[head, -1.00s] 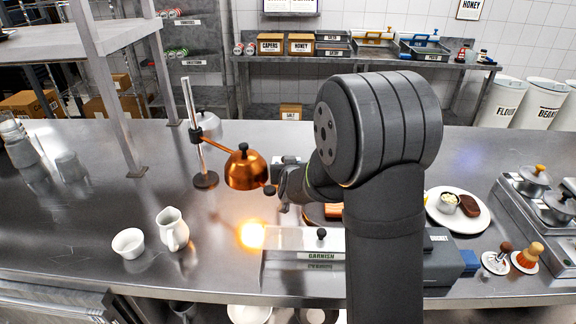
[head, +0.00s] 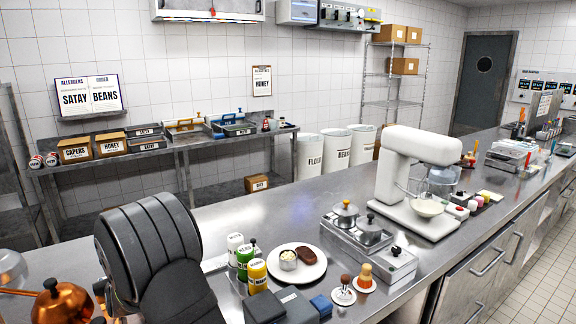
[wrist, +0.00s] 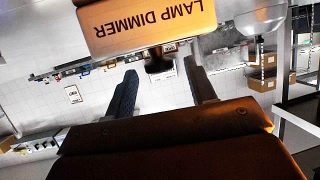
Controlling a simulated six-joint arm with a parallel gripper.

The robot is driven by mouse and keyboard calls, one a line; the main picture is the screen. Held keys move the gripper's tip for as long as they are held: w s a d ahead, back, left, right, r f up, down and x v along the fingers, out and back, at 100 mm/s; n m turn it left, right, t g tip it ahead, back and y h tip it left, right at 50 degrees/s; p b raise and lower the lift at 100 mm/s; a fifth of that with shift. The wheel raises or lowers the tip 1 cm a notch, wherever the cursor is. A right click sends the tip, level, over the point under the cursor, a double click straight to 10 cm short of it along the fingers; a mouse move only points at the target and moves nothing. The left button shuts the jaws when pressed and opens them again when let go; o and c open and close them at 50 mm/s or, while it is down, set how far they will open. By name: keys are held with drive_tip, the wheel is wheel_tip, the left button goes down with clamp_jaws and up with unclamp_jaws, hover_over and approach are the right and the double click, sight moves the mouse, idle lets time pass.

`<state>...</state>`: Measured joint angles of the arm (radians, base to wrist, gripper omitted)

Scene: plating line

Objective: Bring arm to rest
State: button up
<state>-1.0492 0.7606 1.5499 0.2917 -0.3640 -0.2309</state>
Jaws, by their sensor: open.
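My arm (head: 150,250) shows at the lower left of the head view, where its large dark joint fills the near side of the counter. The gripper itself is out of the head view. A copper lamp shade (head: 62,302) stands at the lower left corner of the head view.
Near my arm are squeeze bottles (head: 257,276), a white plate (head: 318,262) with a brown item, and a blue block (head: 321,304). The counter (head: 285,206) behind the plate is clear.

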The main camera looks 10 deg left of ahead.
idle(0.8)
drive_tip(key=shift+s+d, duration=0.2)
drive_tip(key=shift+s, duration=0.05)
drive_tip(key=v, duration=0.7)
drive_tip(key=x, duration=0.7)
drive_tip(key=shift+w+a+f, duration=0.1)
drive_tip(key=shift+w+a, duration=0.15)
drive_tip(key=shift+w, duration=0.05)
drive_tip(key=shift+d, duration=0.1)
drive_tip(key=shift+n+g, duration=0.3)
drive_tip(key=shift+w+d+n+g+y, duration=0.15)
drive_tip(key=shift+w+n+g+y, duration=0.05)
drive_tip(key=shift+n+g+y, duration=0.7)
drive_tip(key=s+d+r, duration=0.2)
drive_tip(key=d+r, duration=0.1)
drive_tip(key=d, duration=0.4)
drive_tip(key=s+d+r+h, duration=0.1)
drive_tip(key=s+d+r, duration=0.1)
drive_tip(key=d+r, duration=0.2)
drive_tip(key=shift+s+d, duration=0.2)
drive_tip(key=shift+d, duration=1.2)
